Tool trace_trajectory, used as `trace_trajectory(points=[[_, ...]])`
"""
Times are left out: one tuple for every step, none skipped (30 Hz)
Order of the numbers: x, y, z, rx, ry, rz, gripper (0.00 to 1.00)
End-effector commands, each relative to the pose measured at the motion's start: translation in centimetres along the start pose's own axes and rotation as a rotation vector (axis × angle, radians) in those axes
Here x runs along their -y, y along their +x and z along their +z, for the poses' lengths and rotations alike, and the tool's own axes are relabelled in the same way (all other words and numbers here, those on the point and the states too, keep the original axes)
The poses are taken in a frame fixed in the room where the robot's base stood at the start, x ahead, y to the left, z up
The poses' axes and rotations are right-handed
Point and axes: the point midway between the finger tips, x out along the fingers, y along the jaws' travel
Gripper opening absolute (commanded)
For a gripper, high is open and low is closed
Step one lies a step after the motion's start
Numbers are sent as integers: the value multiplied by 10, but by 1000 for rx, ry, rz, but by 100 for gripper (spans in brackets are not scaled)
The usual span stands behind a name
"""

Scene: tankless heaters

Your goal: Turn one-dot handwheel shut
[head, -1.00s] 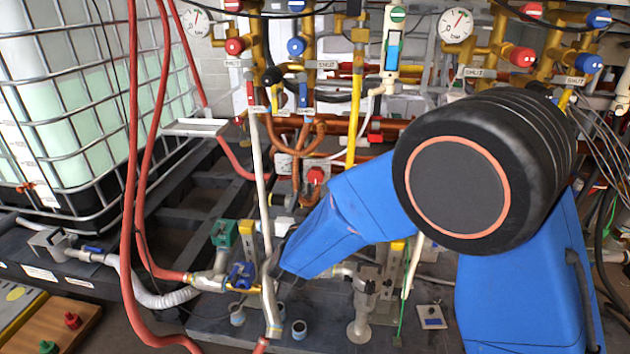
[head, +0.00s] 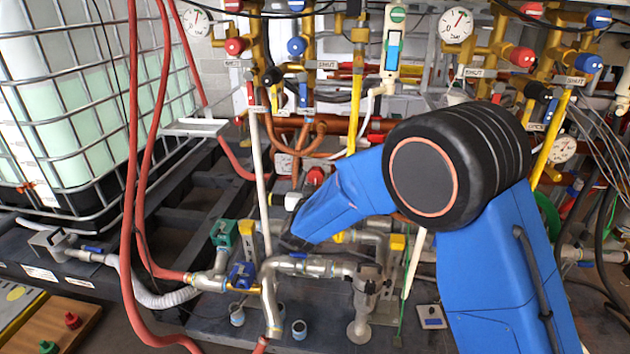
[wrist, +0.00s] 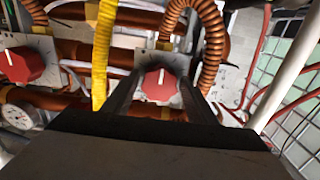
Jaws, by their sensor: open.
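A red handwheel (wrist: 159,86) with a pale mark on its face sits on a white plate in the wrist view. My gripper (wrist: 159,79) is open, its two dark fingers on either side of this handwheel. I cannot tell whether they touch it. What looks like the same handwheel (head: 317,176) shows in the head view just above my blue arm. A second red handwheel (wrist: 22,65) on another white plate is at the left of the wrist view. The dots on the handwheels are too small to tell. My gripper's fingers are not clearly seen in the head view.
A yellow pipe (wrist: 102,50) runs between the two handwheels. Copper hoses (wrist: 212,40) curve close beside my right finger. A white pole (head: 260,180) stands left of the arm. A caged tank (head: 90,110) is at the far left.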

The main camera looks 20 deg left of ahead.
Motion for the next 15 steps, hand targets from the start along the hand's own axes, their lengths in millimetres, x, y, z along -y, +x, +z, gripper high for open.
trace_trajectory(points=[[0,0,0,0,0,0,52],[0,0,0,0,0,0,52],[0,0,0,0,0,0,47],[0,0,0,0,0,0,40],[0,0,0,0,0,0,33],[0,0,0,0,0,0,23],[0,0,0,0,0,0,22],[0,0,0,0,0,0,22],[0,0,0,0,0,0,22],[0,0,0,0,1,0,22],[0,0,0,0,2,0,22],[0,0,0,0,4,0,22],[0,0,0,0,7,0,22],[0,0,0,0,11,0,22],[0,0,0,0,19,0,22]])
